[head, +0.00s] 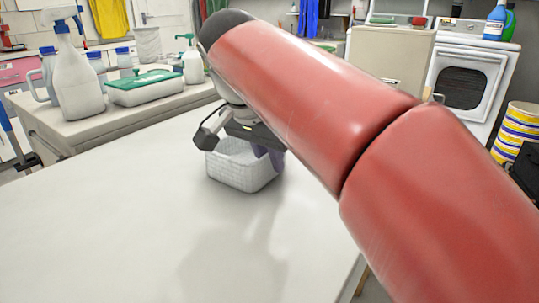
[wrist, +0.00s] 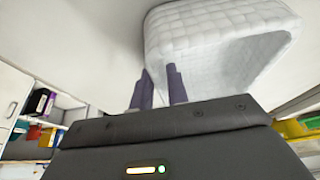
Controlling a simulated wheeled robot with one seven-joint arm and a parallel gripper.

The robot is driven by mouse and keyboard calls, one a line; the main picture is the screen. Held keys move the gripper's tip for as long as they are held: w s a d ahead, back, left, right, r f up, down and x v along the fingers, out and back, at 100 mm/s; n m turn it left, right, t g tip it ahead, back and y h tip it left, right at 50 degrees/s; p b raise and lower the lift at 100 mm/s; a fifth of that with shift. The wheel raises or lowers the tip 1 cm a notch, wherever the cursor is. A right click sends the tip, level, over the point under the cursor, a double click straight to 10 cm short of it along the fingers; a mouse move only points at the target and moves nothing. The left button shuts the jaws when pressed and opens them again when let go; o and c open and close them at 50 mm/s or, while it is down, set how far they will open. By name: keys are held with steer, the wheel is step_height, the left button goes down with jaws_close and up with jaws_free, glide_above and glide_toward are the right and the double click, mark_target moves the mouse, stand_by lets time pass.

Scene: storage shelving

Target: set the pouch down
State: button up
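A white woven basket (head: 238,168) stands on the pale table under the end of my arm. It also shows at the upper right of the wrist view (wrist: 220,35). My gripper (head: 270,158) is low at the basket's right side in the head view, partly hidden by my red arm. In the wrist view, its two purple fingers (wrist: 159,80) stand a short gap apart with nothing visible between them. The right fingertip appears close to the basket's edge; I cannot tell whether they touch. I cannot make out a pouch in either view; the basket's inside is mostly hidden.
The pale table (head: 120,215) is clear in front and to the left. A side bench (head: 95,128) holds a spray bottle (head: 75,80), a green-lidded box (head: 145,88) and other bottles. A white dryer (head: 470,75) and a striped bucket (head: 515,130) stand at the right.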

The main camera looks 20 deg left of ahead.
steer(key=shift+o, duration=1.1)
steer(key=shift+r, duration=0.1)
